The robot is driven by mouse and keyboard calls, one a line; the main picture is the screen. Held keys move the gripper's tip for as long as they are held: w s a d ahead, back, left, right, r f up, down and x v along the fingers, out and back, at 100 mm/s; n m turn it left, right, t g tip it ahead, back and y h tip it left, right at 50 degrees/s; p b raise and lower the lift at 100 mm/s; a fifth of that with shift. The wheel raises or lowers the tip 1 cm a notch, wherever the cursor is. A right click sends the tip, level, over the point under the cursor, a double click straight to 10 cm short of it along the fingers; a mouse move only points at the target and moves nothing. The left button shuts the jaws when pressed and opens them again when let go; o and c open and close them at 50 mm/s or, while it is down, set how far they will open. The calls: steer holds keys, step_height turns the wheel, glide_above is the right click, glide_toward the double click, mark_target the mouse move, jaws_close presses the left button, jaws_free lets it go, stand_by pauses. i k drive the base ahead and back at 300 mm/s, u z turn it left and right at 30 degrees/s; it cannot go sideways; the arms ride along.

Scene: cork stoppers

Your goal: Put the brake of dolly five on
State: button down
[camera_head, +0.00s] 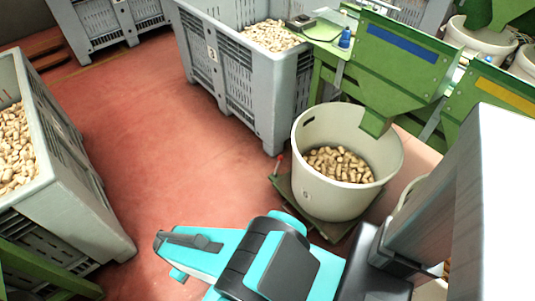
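A green dolly (332,229) stands on the red floor under a large cream tub (330,195) partly filled with corks. A thin lever with a red tip (279,158) rises at the dolly's left back corner, beside the tub. A small round mark on the tub's lower side is too small to read, so I cannot confirm the number five. My gripper (172,255) appears to be at the left end of my turquoise arm, in front and left of the dolly, apart from the lever. Its fingers are not clear enough to tell open from shut.
A grey crate of corks (262,95) stands close behind the lever. Another grey crate (75,190) stands at the left. A green machine with a chute (385,75) overhangs the tub. The red floor (170,130) between the crates is clear.

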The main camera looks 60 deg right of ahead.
mark_target(280, 157)
steer(key=z, duration=0.2)
steer(key=k, duration=0.75)
steer(key=z, duration=0.55)
steer(key=k, duration=0.55)
steer(key=u, duration=0.3)
steer(key=i, duration=0.9)
steer(key=u, duration=0.4)
steer(key=i, duration=1)
steer(key=z, duration=0.2)
